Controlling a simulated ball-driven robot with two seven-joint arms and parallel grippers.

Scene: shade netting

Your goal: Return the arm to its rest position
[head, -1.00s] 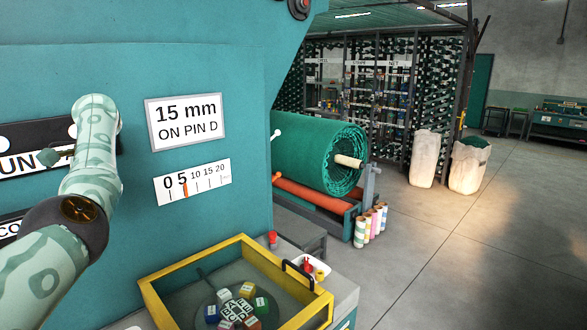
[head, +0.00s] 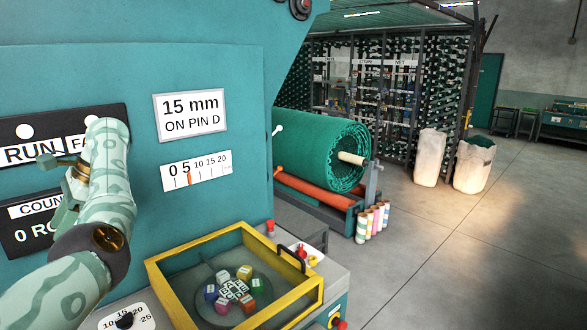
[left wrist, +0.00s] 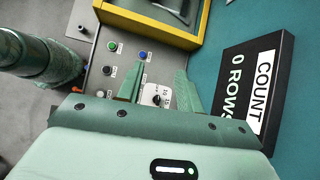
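My left arm (head: 105,185) comes in from the lower left, pale green with darker markings, raised in front of the teal machine. My left gripper (head: 62,190) is partly hidden behind that arm in the head view, near the COUNT sign. In the left wrist view its two green fingers (left wrist: 160,88) stand apart with nothing between them, above a grey control panel (left wrist: 98,82). The fingers appear clear of the panel. My right gripper is not in view.
The teal machine (head: 215,65) fills the left side. A yellow-framed clear guard (head: 165,290) covers a round plate with coloured blocks. The COUNT sign (head: 35,240) is close to the left gripper.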

